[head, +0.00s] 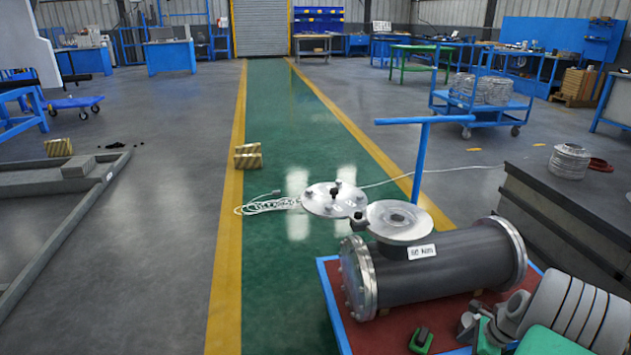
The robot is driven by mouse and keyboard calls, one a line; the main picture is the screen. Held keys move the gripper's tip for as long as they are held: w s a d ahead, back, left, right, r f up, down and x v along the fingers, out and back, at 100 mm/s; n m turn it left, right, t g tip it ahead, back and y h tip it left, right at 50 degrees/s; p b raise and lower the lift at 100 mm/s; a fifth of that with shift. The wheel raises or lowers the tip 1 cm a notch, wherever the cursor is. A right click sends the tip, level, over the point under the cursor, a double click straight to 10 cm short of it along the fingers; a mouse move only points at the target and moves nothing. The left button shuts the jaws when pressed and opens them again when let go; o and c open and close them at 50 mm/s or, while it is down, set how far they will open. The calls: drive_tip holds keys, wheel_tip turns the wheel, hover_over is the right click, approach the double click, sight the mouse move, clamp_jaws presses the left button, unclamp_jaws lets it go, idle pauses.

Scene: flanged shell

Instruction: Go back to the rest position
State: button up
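The flanged shell (445,270) is a dark grey cylinder lying on its side, with bolted metal flanges at both ends. It rests on a red-topped cart with a blue frame (334,318) at the lower right. A round pale flange (400,222) tops its upward neck, which carries a white label. A second round plate (333,199), with dark knobs on it, sits swung out to the left beside that flange. I cannot make out my gripper in the head view.
A small green and black item (421,339) lies on the cart's red top. A blue post with a crossbar (424,140) rises behind the shell. The green lane (285,120) is largely clear; a cable crosses it.

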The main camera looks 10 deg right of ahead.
drive_tip(key=w+a+r+n+h+p, duration=0.15)
drive_tip(key=a+r+n+p, duration=0.45)
drive_tip(key=r, duration=0.8)
drive_tip(key=w+a+r+n+p, duration=0.2)
drive_tip(key=a+r+n+p, duration=0.2)
drive_tip(key=a+r+p, duration=0.8)
drive_tip(key=s+a+r+n+p, duration=0.3)
drive_tip(key=a+r+n+p, duration=0.1)
drive_tip(key=r, duration=0.5)
drive_tip(key=s+a+r+n+h+p, duration=0.1)
drive_tip(key=s+a+r+n+p, duration=0.3)
drive_tip(key=r, duration=0.6)
drive_tip(key=s+a+r+n+p, duration=0.4)
drive_tip(key=a+r+n+p, duration=0.2)
drive_tip(key=r, duration=0.3)
drive_tip(key=shift+s+a+r+n+h, duration=0.2)
drive_tip(key=shift+r+n+h, duration=0.15)
drive_tip(key=shift+n, duration=0.05)
